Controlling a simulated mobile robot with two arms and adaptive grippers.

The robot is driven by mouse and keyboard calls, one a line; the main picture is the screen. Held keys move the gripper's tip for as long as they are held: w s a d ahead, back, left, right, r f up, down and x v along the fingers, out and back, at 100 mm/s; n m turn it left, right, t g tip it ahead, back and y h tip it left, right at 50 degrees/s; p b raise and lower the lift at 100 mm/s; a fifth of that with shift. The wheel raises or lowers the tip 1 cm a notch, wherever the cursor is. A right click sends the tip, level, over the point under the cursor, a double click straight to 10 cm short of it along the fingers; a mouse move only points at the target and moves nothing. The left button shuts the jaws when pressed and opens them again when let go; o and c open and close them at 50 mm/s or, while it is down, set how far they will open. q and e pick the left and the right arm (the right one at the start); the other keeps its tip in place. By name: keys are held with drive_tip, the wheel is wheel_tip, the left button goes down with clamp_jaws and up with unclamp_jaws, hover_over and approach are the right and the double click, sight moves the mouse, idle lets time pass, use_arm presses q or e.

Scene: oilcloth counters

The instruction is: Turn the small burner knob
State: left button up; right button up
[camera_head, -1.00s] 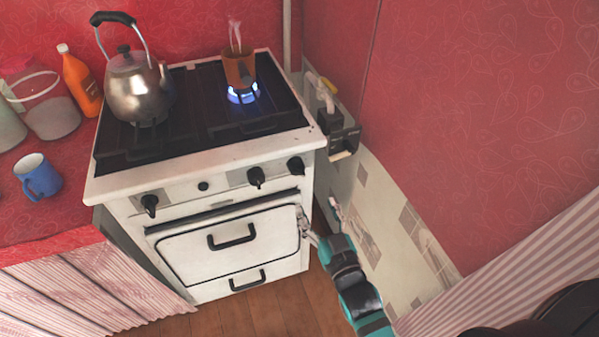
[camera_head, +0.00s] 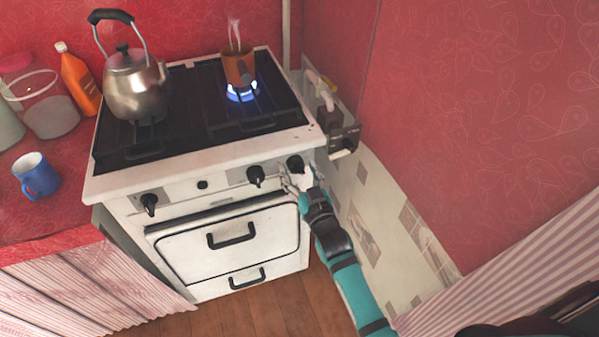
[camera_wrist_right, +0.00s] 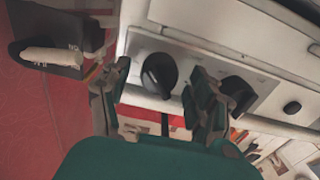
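The white stove (camera_head: 205,160) has black knobs along its front panel. The right-end knob (camera_head: 295,164) is just above and behind my right gripper (camera_head: 297,183). The middle knob (camera_head: 256,176) and the left knob (camera_head: 149,203) are clear of it. In the right wrist view, my right gripper (camera_wrist_right: 158,98) is open, and the right-end knob (camera_wrist_right: 158,75) appears between its two fingers with visible gaps. The middle knob (camera_wrist_right: 240,92) is close beside one finger. A blue flame (camera_head: 242,95) burns under a steaming brown pot (camera_head: 239,69). My left gripper is not in view.
A steel kettle (camera_head: 137,88) stands on the stove's left side. A blue mug (camera_head: 37,176), orange bottle (camera_head: 79,80) and jar (camera_head: 48,104) are on the red counter. A gas valve box (camera_head: 340,135) juts from the wall right of the stove. The oven handle (camera_head: 231,236) is below.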

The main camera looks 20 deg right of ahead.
drive_tip(key=c, duration=1.1)
